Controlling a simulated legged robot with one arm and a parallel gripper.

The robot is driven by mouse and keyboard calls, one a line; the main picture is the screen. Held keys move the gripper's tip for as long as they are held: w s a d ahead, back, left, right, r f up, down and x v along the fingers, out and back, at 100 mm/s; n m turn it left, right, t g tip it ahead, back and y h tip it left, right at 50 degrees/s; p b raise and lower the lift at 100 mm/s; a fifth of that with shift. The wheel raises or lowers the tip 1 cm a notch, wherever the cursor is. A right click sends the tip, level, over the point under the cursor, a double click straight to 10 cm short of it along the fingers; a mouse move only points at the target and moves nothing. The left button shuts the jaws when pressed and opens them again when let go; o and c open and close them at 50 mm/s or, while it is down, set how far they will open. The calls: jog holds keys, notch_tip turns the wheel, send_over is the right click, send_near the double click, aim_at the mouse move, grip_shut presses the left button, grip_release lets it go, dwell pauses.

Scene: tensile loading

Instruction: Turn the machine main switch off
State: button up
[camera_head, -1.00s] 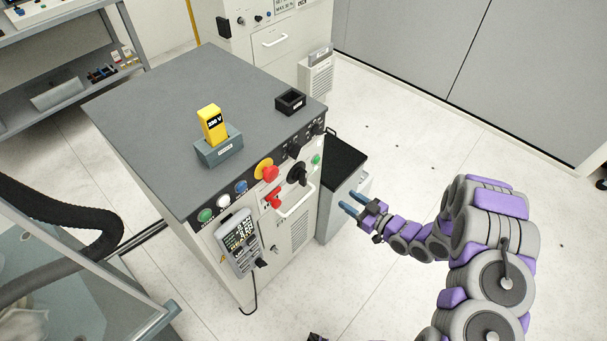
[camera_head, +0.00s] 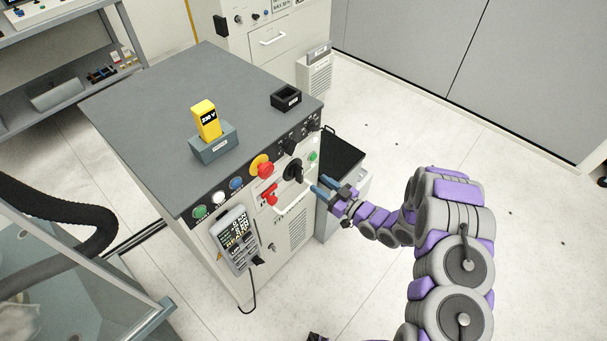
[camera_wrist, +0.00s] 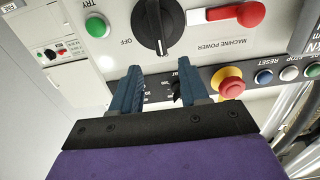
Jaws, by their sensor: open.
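A black rotary switch (camera_head: 293,170) sits on the front panel of the grey-topped machine cabinet (camera_head: 180,105). In the wrist view the rotary switch (camera_wrist: 156,27) is at the top, beside "OFF" and "MACHINE POWER" lettering that appears upside down. Its grip bar stands roughly upright in that picture. My gripper (camera_head: 318,186) is just right of the switch in the head view, pointing left towards the panel. In the wrist view my open gripper (camera_wrist: 159,68) shows two blue fingers apart, with the switch beyond the tips in line with the gap. I see no contact.
A red-handled lever (camera_head: 269,196), a red-and-yellow stop button (camera_head: 263,168) and a green button (camera_head: 312,156) surround the switch. A white bar handle (camera_head: 293,201) juts out below it. A handheld controller (camera_head: 234,238) hangs at left. Floor at right is clear.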

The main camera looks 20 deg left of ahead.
aim_at(302, 173)
jog(key=b+x, duration=0.1)
jog(key=x, duration=0.7)
jog(key=shift+a+f, duration=0.15)
jog(key=shift+a, duration=0.25)
jog(key=shift+d+r, duration=0.2)
jog(key=shift+d, duration=0.4)
jog(key=shift+a+f, duration=0.1)
jog(key=shift+a, duration=0.35)
jog(key=c, duration=0.6)
jog(key=shift+d, duration=0.1)
grip_shut()
